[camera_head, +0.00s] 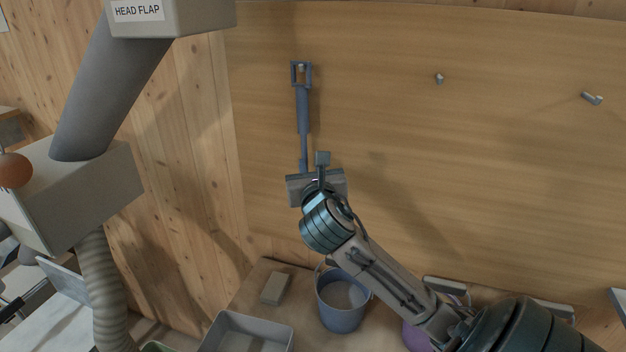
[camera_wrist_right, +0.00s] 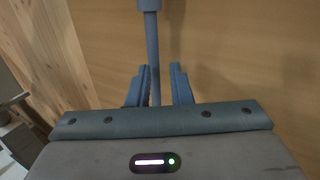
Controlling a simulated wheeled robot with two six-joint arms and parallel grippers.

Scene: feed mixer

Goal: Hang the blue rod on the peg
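The blue rod (camera_head: 303,110) is upright against the wooden board, with a rectangular loop at its top end. A small pale peg tip (camera_head: 301,68) shows inside the upper part of that loop. My right gripper (camera_head: 311,166) is at the rod's lower end. In the right wrist view, the rod (camera_wrist_right: 152,45) runs down between the two fingers (camera_wrist_right: 158,88). A gap shows between the rod and the right-hand finger, so the gripper looks open around the rod. The rod's lowest part is hidden by the gripper. My left gripper is not in view.
Two other pegs (camera_head: 439,78) (camera_head: 592,98) stick out of the board (camera_head: 480,160) to the right, both bare. Below are a blue bucket (camera_head: 341,316), a grey bin (camera_head: 235,318) and a small block (camera_head: 275,288). A box with a grey duct (camera_head: 105,95) stands at left.

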